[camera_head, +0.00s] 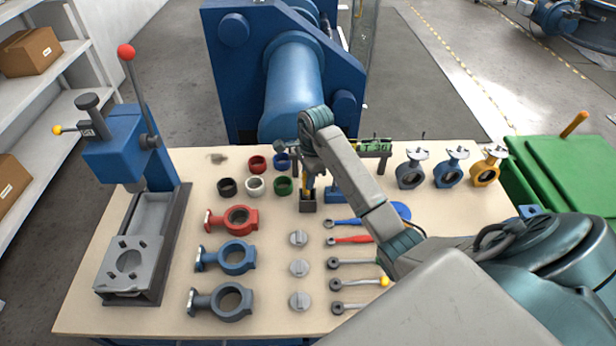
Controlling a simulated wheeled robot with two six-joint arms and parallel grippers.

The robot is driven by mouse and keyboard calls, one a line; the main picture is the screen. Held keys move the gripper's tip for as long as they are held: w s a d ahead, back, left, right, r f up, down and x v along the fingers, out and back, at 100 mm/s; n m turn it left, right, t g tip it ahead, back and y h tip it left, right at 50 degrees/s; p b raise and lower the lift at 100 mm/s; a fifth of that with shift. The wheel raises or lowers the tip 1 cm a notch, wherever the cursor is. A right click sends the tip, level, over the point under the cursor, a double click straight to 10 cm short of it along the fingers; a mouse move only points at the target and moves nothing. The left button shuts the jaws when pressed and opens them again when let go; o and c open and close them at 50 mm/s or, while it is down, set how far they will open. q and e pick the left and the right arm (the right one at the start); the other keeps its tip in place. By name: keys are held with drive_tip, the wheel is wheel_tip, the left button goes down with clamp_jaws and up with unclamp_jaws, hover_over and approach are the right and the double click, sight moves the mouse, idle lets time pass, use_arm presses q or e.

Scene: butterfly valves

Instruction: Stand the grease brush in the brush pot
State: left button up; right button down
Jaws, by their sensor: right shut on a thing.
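My right gripper (309,172) is over the middle of the table, pointing down, and is shut on the grease brush (306,184). Only a short yellow-orange part of the brush shows below the jaws, roughly upright. The brush pot (308,205), a small dark square pot, stands directly below on the table. The brush's lower end meets the pot's mouth in the picture; I cannot tell how deep it is inside or whether it touches the bottom. My left gripper is not in view.
Several coloured seat rings (255,186) lie left of the pot. Valve bodies (237,219), discs (299,239) and lever handles (350,240) lie in front. A blue press (118,145) stands at left. Finished-looking valves (448,176) stand at right.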

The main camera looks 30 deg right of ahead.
drive_tip(key=c, duration=1.2)
unclamp_jaws()
drive_tip(key=shift+c, duration=0.2)
drive_tip(key=shift+r, duration=0.1)
drive_tip(key=shift+r, duration=0.2)
wheel_tip(320, 180, up, 2)
drive_tip(key=shift+d+r+b, duration=0.1)
drive_tip(key=shift+d+b, duration=0.05)
drive_tip(key=shift+b, duration=0.15)
wheel_tip(320, 180, up, 8)
drive_tip(key=p, duration=0.8)
drive_tip(key=shift+s+d, duration=0.15)
drive_tip(key=shift+d, duration=0.2)
